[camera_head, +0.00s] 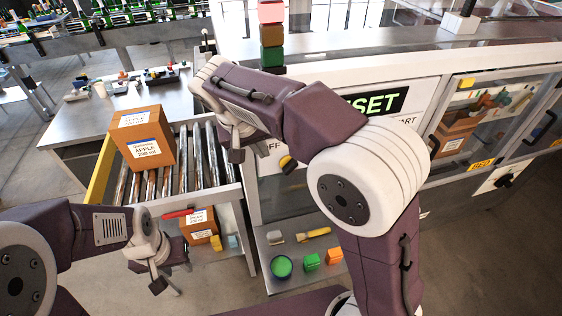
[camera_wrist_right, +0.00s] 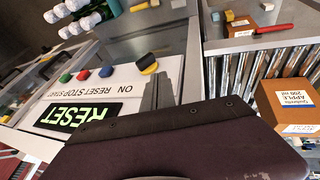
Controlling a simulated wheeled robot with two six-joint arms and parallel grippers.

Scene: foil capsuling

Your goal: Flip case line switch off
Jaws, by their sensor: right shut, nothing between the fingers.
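A black and yellow switch knob (camera_head: 287,163) sits on the white control panel, near the partly hidden OFF label. It also shows in the right wrist view (camera_wrist_right: 148,66), near the ON label. My right gripper (camera_head: 248,153) is shut and empty, just left of the knob in the head view. In the right wrist view its fingers (camera_wrist_right: 158,92) point at the panel close beside the knob; I cannot tell whether they touch it. The knob's exact setting is unclear. My left gripper (camera_head: 160,280) hangs low at the left, away from the panel; its jaw opening is unclear.
Red, green and blue buttons (camera_wrist_right: 82,76) line the panel beside the RESET sign (camera_wrist_right: 75,116). A roller conveyor (camera_head: 200,160) carries an APPLE carton (camera_head: 143,139) at left. A low shelf (camera_head: 290,284) holds a green bowl and blocks. Another knob (camera_head: 504,181) is far right.

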